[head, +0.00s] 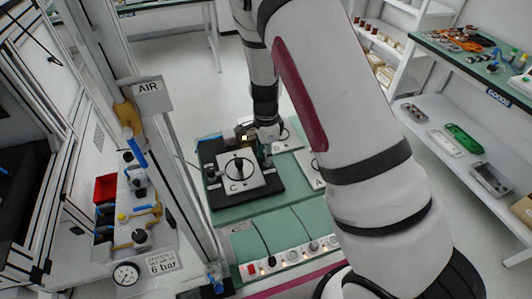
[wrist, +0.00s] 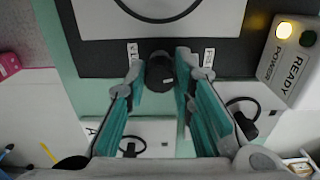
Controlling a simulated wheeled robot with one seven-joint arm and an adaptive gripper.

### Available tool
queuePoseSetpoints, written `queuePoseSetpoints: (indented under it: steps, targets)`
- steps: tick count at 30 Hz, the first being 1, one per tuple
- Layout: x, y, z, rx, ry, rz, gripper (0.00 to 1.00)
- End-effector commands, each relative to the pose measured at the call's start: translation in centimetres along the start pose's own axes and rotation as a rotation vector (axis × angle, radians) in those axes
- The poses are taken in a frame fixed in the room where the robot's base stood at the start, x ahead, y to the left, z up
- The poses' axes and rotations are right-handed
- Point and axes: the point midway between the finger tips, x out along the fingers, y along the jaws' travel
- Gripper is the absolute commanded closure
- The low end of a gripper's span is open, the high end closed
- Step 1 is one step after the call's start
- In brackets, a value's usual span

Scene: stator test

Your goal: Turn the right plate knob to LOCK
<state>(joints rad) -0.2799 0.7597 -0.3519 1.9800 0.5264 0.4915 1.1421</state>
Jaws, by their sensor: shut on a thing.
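The black base plate (head: 222,199) carries a white square plate marked C with a dark ring (head: 238,170). In the wrist view the dark round knob (wrist: 160,72) stands at the edge of the black plate (wrist: 95,60). Small labels stand on both sides of it, a left label (wrist: 132,50) and a right label (wrist: 208,57), only partly readable. My gripper (wrist: 163,68) has one finger on each side of the knob and is shut on it. In the head view my gripper (head: 266,150) is at the right side of the black plate, and its fingers partly hide the knob.
An indicator box (wrist: 285,65) marked READY and POWER shows a lit yellow lamp and a dark green one. White plates lie behind and right of the black plate, one marked A (head: 312,172). An AIR post (head: 150,92) stands left.

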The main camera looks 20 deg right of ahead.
Motion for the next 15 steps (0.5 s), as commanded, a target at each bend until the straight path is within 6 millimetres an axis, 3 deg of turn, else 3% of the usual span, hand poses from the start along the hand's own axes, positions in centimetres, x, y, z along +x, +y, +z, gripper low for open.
queuePoseSetpoints:
  steps: [15]
  targets:
    - [0.01, 0.02, -0.03, -0.479, -0.001, -0.001, 1.00]
